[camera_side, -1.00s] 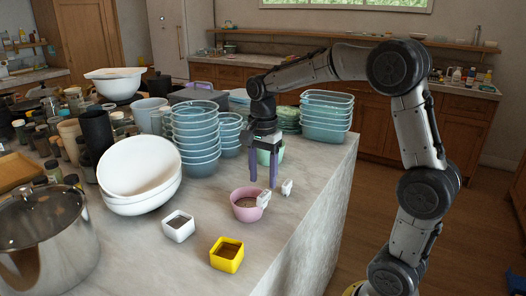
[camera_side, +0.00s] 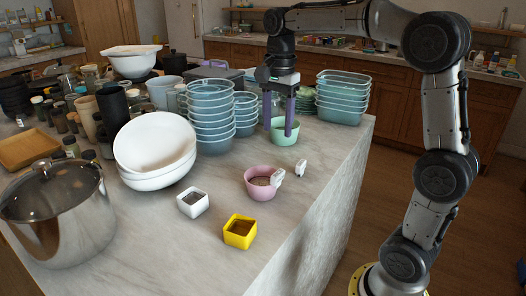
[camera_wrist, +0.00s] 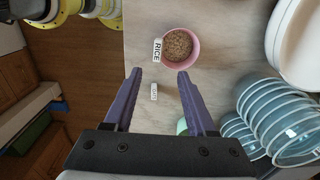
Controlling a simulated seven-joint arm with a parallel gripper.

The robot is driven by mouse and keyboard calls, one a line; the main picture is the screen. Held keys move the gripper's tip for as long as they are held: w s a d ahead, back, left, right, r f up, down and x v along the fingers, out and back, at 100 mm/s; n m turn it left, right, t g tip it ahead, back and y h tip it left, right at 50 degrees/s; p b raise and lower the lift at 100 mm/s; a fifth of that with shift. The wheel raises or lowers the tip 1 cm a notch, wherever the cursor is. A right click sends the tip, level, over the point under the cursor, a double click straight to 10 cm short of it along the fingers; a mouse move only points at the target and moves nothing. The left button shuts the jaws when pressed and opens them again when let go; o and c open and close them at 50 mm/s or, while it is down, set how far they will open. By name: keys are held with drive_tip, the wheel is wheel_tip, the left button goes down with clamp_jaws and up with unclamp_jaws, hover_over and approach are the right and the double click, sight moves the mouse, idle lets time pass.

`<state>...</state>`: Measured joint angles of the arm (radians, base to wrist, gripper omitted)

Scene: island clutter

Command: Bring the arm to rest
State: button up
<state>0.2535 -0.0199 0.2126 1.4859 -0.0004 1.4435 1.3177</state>
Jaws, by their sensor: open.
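My gripper (camera_side: 278,131) is open and empty, fingers pointing down, raised above the far part of the island counter. In the side view its purple fingers overlap the green bowl (camera_side: 285,139); whether they touch it I cannot tell. In the wrist view the fingers of my gripper (camera_wrist: 160,73) are spread wide with nothing between them but counter and a small white tag (camera_wrist: 153,91). A pink bowl (camera_side: 262,193) with brown grains stands nearer the camera; the wrist view shows this pink bowl (camera_wrist: 196,62) beside a tag reading RICE.
Stacked blue-rimmed bowls (camera_side: 211,130) stand left of my gripper, with stacked containers (camera_side: 342,98) to its right. Large white bowls (camera_side: 155,150), a steel pot (camera_side: 62,225), a white cup (camera_side: 193,204) and a yellow cup (camera_side: 240,233) stand nearer. The counter's right-front area is clear.

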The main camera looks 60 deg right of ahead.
drive_tip(key=s+a+r+n+t, duration=0.35)
drive_tip(key=s+a, duration=0.25)
drive_tip(key=s, duration=0.4)
drive_tip(key=s+a+f+n+t, duration=0.2)
drive_tip(key=s+f+n, duration=0.6)
drive_tip(key=n, duration=0.6)
drive_tip(key=shift+a+f, duration=0.45)
drive_tip(key=shift+f, duration=0.6)
drive_tip(key=shift+n, duration=0.25)
